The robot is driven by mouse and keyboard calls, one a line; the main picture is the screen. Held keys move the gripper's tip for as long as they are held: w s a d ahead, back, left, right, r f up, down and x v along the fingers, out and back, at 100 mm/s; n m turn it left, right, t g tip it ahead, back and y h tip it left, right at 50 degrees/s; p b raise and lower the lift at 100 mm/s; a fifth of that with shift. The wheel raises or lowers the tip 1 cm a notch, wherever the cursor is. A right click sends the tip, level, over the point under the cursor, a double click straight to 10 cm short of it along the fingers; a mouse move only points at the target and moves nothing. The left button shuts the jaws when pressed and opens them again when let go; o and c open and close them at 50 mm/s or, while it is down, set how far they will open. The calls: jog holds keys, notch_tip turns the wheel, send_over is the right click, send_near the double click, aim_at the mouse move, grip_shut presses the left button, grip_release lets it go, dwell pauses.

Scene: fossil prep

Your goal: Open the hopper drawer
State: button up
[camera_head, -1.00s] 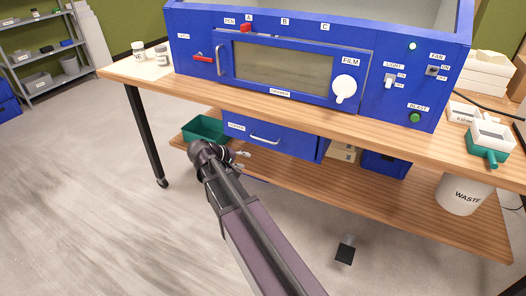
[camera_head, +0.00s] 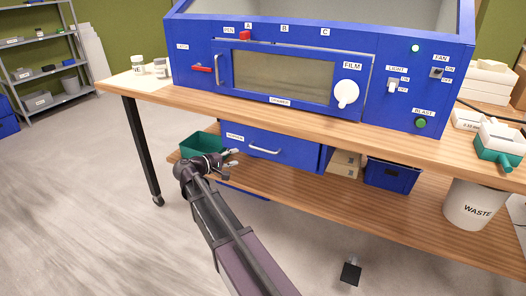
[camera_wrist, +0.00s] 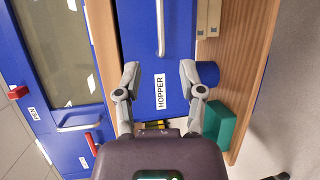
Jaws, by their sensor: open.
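The hopper drawer (camera_head: 285,144) is a blue front under the wooden worktop, with a HOPPER label and a silver bar handle (camera_head: 264,151). It looks shut in the head view. My gripper (camera_head: 232,158) is in front of the drawer's left part, left of the handle. In the wrist view the drawer front (camera_wrist: 135,40) fills the middle. The handle (camera_wrist: 161,25) runs lengthwise at the top, beyond my fingertips. My gripper (camera_wrist: 159,73) is open and empty, with the label between its fingers. It does not touch the handle.
A green bin (camera_head: 200,145) stands left of the drawer on the lower shelf (camera_head: 400,210). A blue bin (camera_head: 391,175) and cardboard boxes (camera_head: 345,163) are to its right. The worktop edge (camera_head: 300,125) overhangs the drawer. A table leg (camera_head: 145,150) stands at the left.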

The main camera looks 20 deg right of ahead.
aim_at(262, 150)
jog(key=shift+d, duration=0.15)
jog(key=b+x, duration=0.2)
jog(key=x, duration=1.1)
jog(key=shift+d+f, duration=0.15)
jog(key=shift+d, duration=0.1)
grip_shut()
jog(key=shift+d, duration=0.25)
jog(key=shift+a, duration=0.15)
jog(key=shift+s, duration=0.15)
